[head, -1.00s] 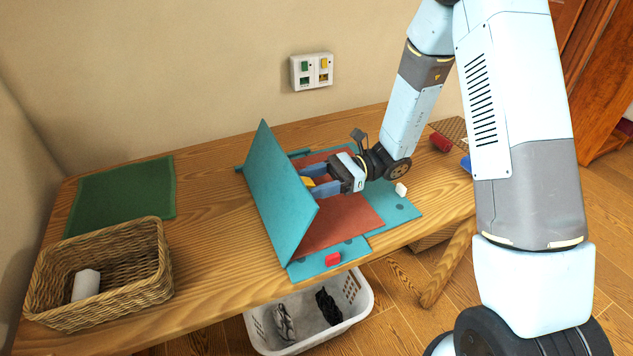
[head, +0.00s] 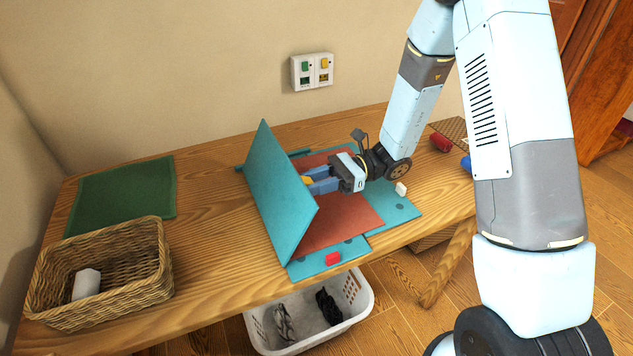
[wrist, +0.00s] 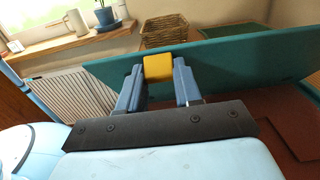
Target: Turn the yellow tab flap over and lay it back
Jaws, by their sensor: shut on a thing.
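The teal flap (head: 275,190) stands up steeply, leaning left, on the left side of a teal folding board (head: 395,212) on the wooden table. Its yellow tab (wrist: 158,68) sits at the flap's edge and shows between my fingertips in the wrist view. In the head view only a bit of the yellow tab (head: 307,181) shows at the tips. My gripper (head: 312,181) comes from the right and is shut on the tab; it also shows in the wrist view (wrist: 158,75). A rust-red cloth (head: 345,215) lies flat on the board, under my gripper.
A red tab (head: 333,259) and a white tab (head: 401,189) lie at the board's edges. A wicker basket (head: 100,275) and a green cloth (head: 122,194) are on the left. A white laundry basket (head: 310,320) stands below. Bare table lies left of the flap.

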